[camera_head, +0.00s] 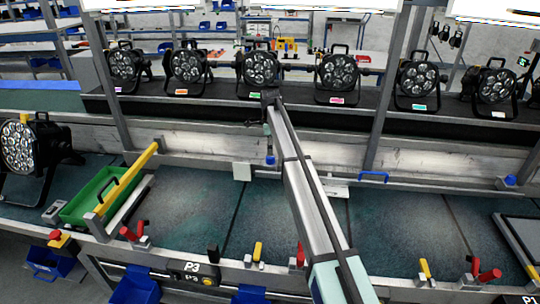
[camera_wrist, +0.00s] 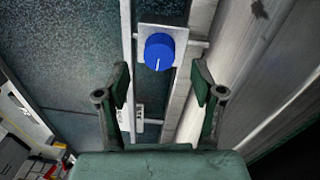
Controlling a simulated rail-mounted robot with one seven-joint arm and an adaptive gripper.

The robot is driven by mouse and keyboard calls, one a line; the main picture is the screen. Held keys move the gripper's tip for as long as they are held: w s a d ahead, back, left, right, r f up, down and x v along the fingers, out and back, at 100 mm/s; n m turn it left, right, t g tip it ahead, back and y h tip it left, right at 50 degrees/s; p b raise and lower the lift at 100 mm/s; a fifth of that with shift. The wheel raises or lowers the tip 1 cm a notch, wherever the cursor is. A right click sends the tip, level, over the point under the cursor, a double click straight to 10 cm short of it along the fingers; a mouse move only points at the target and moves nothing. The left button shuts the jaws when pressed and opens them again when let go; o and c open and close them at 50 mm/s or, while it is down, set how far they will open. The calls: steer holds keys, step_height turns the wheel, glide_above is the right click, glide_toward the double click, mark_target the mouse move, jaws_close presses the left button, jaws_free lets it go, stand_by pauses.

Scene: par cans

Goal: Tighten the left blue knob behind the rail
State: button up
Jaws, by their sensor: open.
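The left blue knob (camera_wrist: 159,52) is round, with a white line on its face pointing down in the wrist view. It sits on a pale square plate (camera_wrist: 178,37) beside the rail. My gripper (camera_wrist: 161,83) is open and empty, its two dark green fingers apart on either side of the picture below the knob. The knob shows in the gap between them, beyond the fingertips; no contact is visible. In the head view, the knob (camera_head: 270,160) appears small and blue just below my gripper (camera_head: 268,134), which hangs down at the arm's end behind the rail.
Another blue knob (camera_head: 510,181) stands far right, and a blue handle (camera_head: 373,176) lies between. A row of par cans (camera_head: 261,70) stands on the shelf behind. A green tray (camera_head: 92,199) and yellow bar (camera_head: 127,178) are at left. The dark belt (camera_head: 190,205) in front is mostly clear.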

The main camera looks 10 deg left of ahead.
step_height(320, 180, up, 7)
steer(key=shift+w+r, duration=0.15)
steer(key=shift+r, duration=0.05)
stand_by(0.3)
